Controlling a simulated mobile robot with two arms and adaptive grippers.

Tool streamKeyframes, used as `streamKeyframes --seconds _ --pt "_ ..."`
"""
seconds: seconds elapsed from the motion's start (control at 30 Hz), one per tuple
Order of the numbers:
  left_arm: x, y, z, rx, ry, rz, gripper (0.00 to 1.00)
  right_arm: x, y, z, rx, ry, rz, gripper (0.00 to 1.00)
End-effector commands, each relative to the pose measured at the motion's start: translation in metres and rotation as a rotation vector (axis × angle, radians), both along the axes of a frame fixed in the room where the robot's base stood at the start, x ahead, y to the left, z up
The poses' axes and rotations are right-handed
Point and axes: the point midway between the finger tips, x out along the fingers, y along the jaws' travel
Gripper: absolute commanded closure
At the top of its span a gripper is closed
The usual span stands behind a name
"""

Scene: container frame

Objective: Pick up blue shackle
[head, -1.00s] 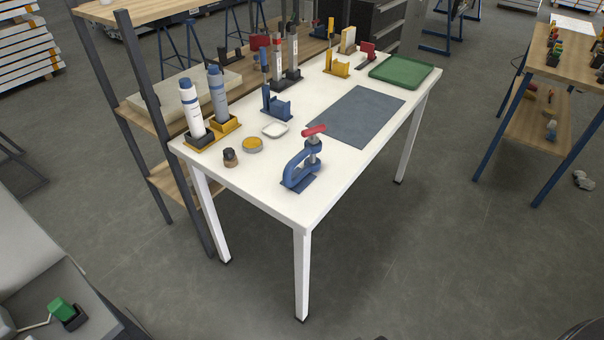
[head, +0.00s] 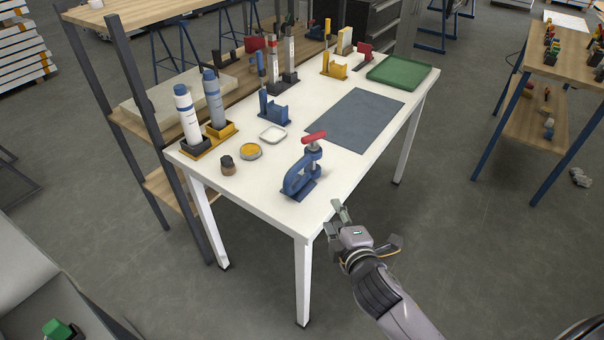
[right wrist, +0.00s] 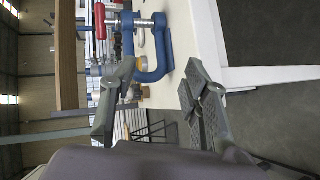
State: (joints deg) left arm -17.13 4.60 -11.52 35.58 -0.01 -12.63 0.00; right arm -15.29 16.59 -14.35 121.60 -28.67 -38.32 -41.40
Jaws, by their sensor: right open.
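The blue shackle (head: 298,175) stands upright on the white table (head: 241,198) near its front edge, with a red handle across its top. It also shows in the right wrist view (right wrist: 165,50), above and between the fingers, with its red handle at the left. My right gripper (head: 336,220) is in front of the table edge, to the lower right of the shackle and apart from it. In the right wrist view the fingers of my right gripper (right wrist: 155,105) are spread wide with nothing between them. My left gripper is not in view.
Left of the shackle are a small brown jar (head: 228,166), a yellow round tin (head: 250,151) and a white dish (head: 272,134). Blue and white bottles (head: 187,118) stand at the table's left end. A grey mat (head: 355,118) and green tray (head: 398,72) lie to the right.

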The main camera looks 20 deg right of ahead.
Motion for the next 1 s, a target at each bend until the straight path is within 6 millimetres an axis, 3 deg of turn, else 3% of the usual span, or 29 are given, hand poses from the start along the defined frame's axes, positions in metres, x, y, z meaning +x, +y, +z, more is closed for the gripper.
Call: streamKeyframes --seconds 0.1,0.27,0.7,1.0 --pt "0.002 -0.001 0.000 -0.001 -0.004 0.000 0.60 0.019 0.010 0.016 -0.169 -0.099 0.102 0.57" --pt "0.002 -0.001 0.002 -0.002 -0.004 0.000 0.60 0.037 0.017 0.024 -0.247 -0.147 0.148 0.57" --pt "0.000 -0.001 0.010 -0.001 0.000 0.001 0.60 0.127 0.019 0.010 -0.243 -0.144 0.146 0.57" --pt "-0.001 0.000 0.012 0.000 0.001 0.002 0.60 0.151 0.019 0.006 -0.242 -0.144 0.146 0.57"
